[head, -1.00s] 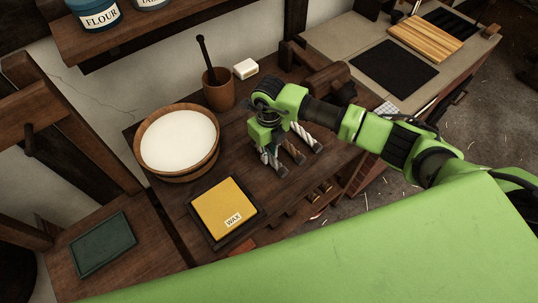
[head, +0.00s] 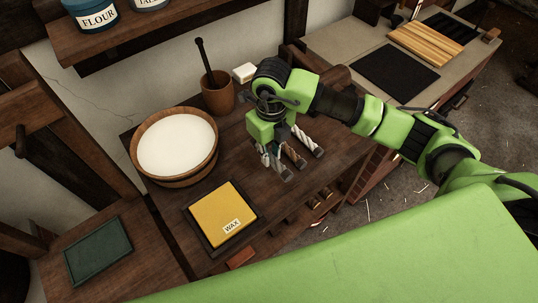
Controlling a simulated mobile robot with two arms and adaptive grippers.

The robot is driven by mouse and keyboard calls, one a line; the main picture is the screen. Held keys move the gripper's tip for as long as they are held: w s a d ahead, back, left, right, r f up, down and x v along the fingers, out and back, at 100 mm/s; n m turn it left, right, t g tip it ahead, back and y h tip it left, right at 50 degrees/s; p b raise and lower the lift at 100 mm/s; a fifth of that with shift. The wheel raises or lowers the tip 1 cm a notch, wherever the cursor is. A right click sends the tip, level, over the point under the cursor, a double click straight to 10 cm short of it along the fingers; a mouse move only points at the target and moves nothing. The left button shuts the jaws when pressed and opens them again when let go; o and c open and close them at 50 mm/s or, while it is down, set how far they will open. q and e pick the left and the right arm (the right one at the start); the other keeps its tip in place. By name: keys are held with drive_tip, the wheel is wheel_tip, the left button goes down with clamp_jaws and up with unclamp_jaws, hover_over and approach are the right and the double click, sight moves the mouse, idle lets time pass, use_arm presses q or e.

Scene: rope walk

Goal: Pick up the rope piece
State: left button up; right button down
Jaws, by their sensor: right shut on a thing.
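Three short rope pieces with dark ends lie side by side on the dark wooden bench (head: 235,165): a white one (head: 307,141), a brown one (head: 293,155) and a greyish one (head: 279,166). My right gripper (head: 269,160) points down at the left end of this row. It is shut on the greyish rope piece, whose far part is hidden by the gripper. I cannot tell whether that piece is clear of the bench. The brown and white pieces are just to the right of the gripper. My left gripper is out of view.
A wooden tub of white stuff (head: 176,146) stands left of the gripper. A yellow wax block (head: 220,212) lies in front. A brown cup with a stick (head: 217,95) and a white block (head: 245,73) are behind. My green body covers the lower right.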

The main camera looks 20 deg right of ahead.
drive_tip(key=s+a+r+b, duration=0.1)
drive_tip(key=s+r+b, duration=0.2)
drive_tip(key=s, duration=0.7)
drive_tip(key=shift+a+r, duration=0.4)
drive_tip(key=shift+r, duration=0.9)
